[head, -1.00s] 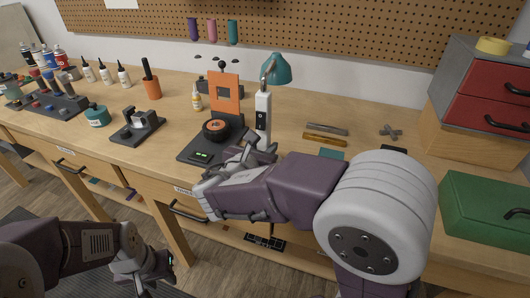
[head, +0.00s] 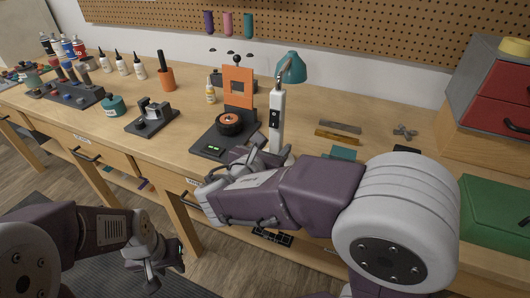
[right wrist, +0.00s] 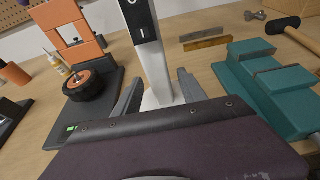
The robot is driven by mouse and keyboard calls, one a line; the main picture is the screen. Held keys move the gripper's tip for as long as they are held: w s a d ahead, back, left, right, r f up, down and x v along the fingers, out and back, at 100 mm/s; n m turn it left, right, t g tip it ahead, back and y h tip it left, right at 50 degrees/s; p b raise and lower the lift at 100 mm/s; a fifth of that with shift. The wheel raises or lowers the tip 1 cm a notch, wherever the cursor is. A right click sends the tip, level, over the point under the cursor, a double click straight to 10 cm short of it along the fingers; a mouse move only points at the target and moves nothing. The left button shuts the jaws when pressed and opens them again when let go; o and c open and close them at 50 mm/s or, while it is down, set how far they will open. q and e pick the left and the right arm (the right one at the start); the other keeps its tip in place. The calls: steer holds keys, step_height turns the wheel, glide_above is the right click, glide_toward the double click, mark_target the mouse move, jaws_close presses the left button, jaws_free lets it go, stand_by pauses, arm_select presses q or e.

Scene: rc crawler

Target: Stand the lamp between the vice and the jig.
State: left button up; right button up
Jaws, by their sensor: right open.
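The lamp has a teal shade (head: 291,67) and a white post (head: 276,116), and stands upright on the bench. Its post also shows in the right wrist view (right wrist: 152,55). My right gripper (head: 256,152) is open at the lower post; in the right wrist view its fingers (right wrist: 160,94) lie on either side of the post. A black-based stand with an orange upright (head: 238,87) and a wheel, likely the jig, is left of the lamp. A teal block device (right wrist: 262,80), likely the vice, is right of it, partly hidden in the head view (head: 343,153). My left gripper (head: 148,266) is low before the bench, empty.
A small grey clamp-like fixture (head: 152,116) stands on a dark base farther left. Metal bars (head: 338,132) lie behind the teal device. A green box (head: 498,208) and red drawers (head: 496,98) stand at right. Bottles and an orange cup (head: 167,78) stand at back left.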

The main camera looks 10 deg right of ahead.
steer(key=p+v, duration=0.1)
steer(key=v, duration=0.8)
